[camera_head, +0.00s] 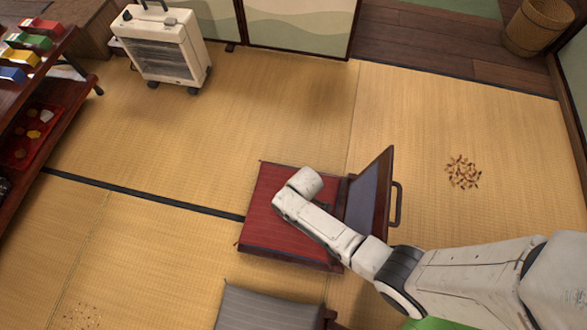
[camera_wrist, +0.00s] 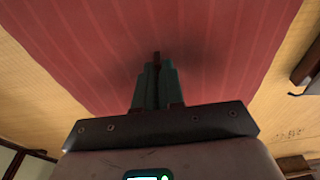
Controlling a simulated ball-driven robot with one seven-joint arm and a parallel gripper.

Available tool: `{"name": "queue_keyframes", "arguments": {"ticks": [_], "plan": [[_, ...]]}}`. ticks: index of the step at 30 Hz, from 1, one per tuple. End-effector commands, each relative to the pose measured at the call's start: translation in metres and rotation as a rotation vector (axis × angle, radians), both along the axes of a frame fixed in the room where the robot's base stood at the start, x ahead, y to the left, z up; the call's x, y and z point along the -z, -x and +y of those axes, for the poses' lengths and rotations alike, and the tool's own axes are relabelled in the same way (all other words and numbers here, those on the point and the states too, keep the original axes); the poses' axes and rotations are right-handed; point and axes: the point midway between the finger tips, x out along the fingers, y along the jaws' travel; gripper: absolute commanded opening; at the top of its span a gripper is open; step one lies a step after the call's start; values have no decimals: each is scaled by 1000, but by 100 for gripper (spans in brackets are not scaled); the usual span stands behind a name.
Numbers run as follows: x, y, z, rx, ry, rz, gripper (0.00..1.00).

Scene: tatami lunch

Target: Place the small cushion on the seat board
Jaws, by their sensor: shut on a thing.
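The small cushion (camera_head: 262,212) is red with fine stripes and tassel-like corners. In the head view it lies in front of the chair's upright backrest (camera_head: 370,195), over the seat board, which it and my arm mostly hide. The wrist view shows the red cushion (camera_wrist: 220,45) filling most of the picture. My gripper (camera_wrist: 155,68) points at its middle, with dark green fingers close together. A small brown bit shows at the fingertips, where the gripper is shut on the cushion. In the head view my wrist hides the fingers.
A grey cushion (camera_head: 262,308) lies at the bottom. A cream heater (camera_head: 165,45) stands at the back left, by a shelf (camera_head: 45,125).

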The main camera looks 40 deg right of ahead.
Motion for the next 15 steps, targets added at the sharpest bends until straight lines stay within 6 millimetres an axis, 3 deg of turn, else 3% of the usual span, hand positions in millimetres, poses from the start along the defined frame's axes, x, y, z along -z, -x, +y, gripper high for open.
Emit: {"name": "queue_keyframes", "arguments": {"ticks": [2,13,15], "plan": [[11,-1,0,0,1,-1,0],[13,-1,0,0,0,-1,0],[13,0,0,0,0,0,13]]}}
